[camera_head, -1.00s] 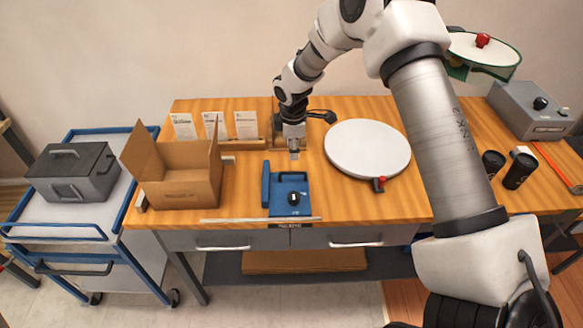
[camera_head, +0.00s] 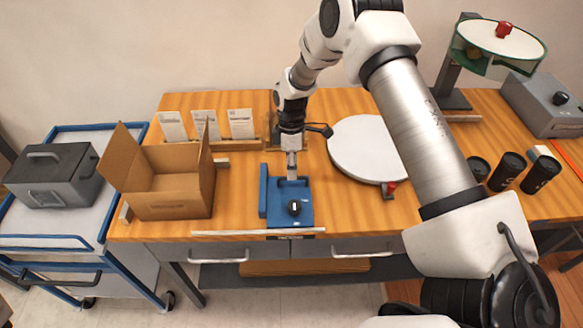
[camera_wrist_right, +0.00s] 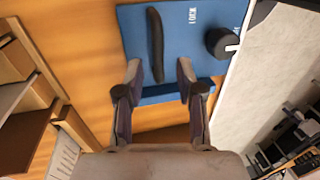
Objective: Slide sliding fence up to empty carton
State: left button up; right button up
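The blue sliding fence (camera_head: 305,212) lies near the front edge of the table, with a blue upright plate (camera_head: 263,191) on its left and a black knob (camera_head: 294,208). The open, empty carton (camera_head: 175,205) stands to its left, with clear wood between them. My right gripper (camera_head: 292,178) points down over the back of the fence. In the right wrist view, its open fingers (camera_wrist_right: 159,72) lie on either side of the fence's black bar handle (camera_wrist_right: 155,45), with a gap on each side. The knob (camera_wrist_right: 221,42) sits beside the handle. My left gripper is not in view.
A white round turntable (camera_head: 362,150) is close to the right of the fence. A card stand (camera_head: 207,146) is behind the carton. A pale strip (camera_head: 225,233) runs along the table's front edge. Black cups (camera_head: 507,171) stand at the right.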

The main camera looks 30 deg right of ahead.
jog(key=shift+w+f, duration=0.2)
jog(key=shift+f, duration=0.85)
jog(key=shift+s+a+r, duration=0.15)
jog(key=shift+s+r, duration=0.1)
jog(key=shift+s, duration=0.1)
jog(key=shift+r, duration=0.1)
jog(key=shift+c, duration=1.4)
grip_shut()
jog(key=shift+w+f, duration=0.1)
jog(key=shift+f, duration=0.1)
